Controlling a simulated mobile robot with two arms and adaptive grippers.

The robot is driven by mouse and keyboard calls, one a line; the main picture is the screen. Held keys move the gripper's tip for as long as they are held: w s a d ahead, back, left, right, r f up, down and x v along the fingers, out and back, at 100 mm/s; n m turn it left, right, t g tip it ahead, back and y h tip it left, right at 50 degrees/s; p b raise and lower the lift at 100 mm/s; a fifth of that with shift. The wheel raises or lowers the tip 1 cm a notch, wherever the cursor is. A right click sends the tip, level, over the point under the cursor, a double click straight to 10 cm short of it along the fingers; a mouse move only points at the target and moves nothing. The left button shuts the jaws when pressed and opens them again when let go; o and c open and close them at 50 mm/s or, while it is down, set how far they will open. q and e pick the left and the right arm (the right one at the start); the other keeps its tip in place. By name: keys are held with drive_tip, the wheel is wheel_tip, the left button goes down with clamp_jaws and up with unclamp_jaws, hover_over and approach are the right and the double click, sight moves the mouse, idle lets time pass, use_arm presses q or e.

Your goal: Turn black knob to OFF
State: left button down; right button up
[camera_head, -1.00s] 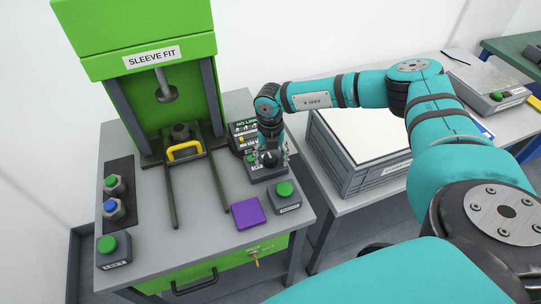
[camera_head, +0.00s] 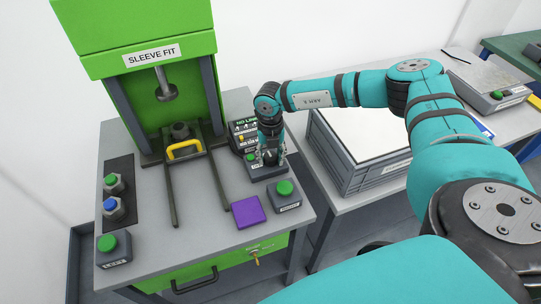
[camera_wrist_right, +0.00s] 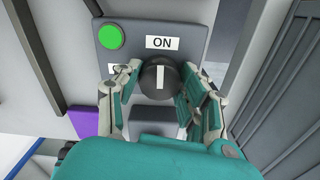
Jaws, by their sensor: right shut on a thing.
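The black knob (camera_wrist_right: 160,77) shows in the right wrist view, round with a white pointer line. The line points toward the ON label (camera_wrist_right: 160,42) above it. A second label (camera_wrist_right: 118,69) at its left is partly hidden by a finger. My right gripper (camera_wrist_right: 160,84) has its fingers on both sides of the knob, shut on it. In the head view my right gripper (camera_head: 270,157) reaches down onto the small grey control box (camera_head: 262,175), and hides the knob. My left gripper is not in view.
A green button (camera_wrist_right: 111,36) sits beside the ON label. A grey crate (camera_head: 350,150) stands to the right.

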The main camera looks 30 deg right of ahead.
sight(271, 156)
drive_tip(key=n+b, duration=0.1)
drive_tip(key=n, duration=0.3)
drive_tip(key=shift+f+n+b, duration=0.1)
drive_tip(key=shift+n+b, duration=0.2)
drive_tip(key=shift+b, duration=0.05)
drive_tip(key=n+b, duration=0.2)
drive_tip(key=n, duration=0.2)
drive_tip(key=n+b, duration=0.3)
drive_tip(key=n, duration=0.2)
drive_tip(key=shift+n, duration=0.3)
drive_tip(key=shift+n+b, duration=0.9)
drive_tip(key=shift+n, duration=0.6)
drive_tip(key=shift+r, duration=0.2)
drive_tip(key=o, duration=1.2)
drive_tip(key=shift+f, duration=0.1)
wheel_tip(271, 156, up, 12)
drive_tip(key=shift+r, duration=0.1)
